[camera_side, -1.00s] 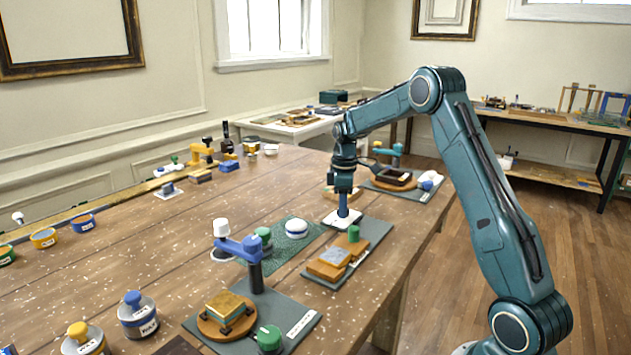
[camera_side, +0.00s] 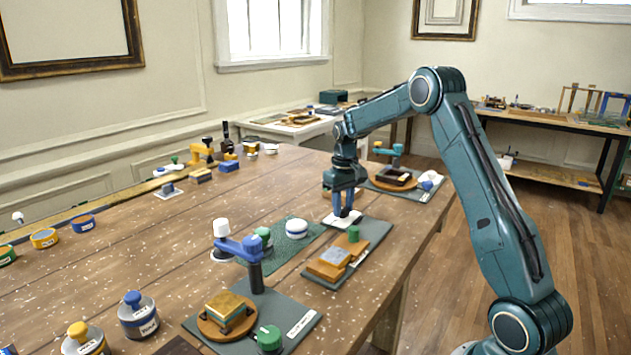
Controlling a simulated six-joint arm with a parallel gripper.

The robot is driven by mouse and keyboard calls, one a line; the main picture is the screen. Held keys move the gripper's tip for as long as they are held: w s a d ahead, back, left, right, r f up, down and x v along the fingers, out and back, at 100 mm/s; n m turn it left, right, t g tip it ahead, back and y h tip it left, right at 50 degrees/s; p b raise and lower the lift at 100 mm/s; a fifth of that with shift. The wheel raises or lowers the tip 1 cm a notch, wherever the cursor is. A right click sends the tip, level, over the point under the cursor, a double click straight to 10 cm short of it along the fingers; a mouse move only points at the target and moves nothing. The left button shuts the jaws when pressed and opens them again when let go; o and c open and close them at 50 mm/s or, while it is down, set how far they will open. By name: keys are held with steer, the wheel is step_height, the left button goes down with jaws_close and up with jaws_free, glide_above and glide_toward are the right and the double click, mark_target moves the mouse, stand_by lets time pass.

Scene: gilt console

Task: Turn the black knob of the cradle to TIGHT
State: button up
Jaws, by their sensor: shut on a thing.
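My gripper (camera_side: 343,212) points straight down at the far right part of the table. Both blue fingers show side by side, with their tips just above a small white plate (camera_side: 333,220). They are shut on a small dark thing between the tips, which fits the black knob; the fingers hide most of it. The white plate lies at the far end of a grey-green base (camera_side: 376,233). This base also carries a tan block and a green knob (camera_side: 353,234). I cannot read any TIGHT mark or the knob's pointer at this size.
A blue-armed stand (camera_side: 240,247) with a round wooden turntable is in front. A white round pot (camera_side: 297,228) sits on a green mat left of my gripper. Another turntable stand (camera_side: 393,180) is close behind on the right.

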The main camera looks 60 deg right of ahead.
mark_target(343, 209)
steer(key=m, duration=0.4)
steer(key=shift+m, duration=2.2)
steer(key=o, duration=1)
step_height(343, 209, up, 14)
steer(key=shift+f, duration=0.1)
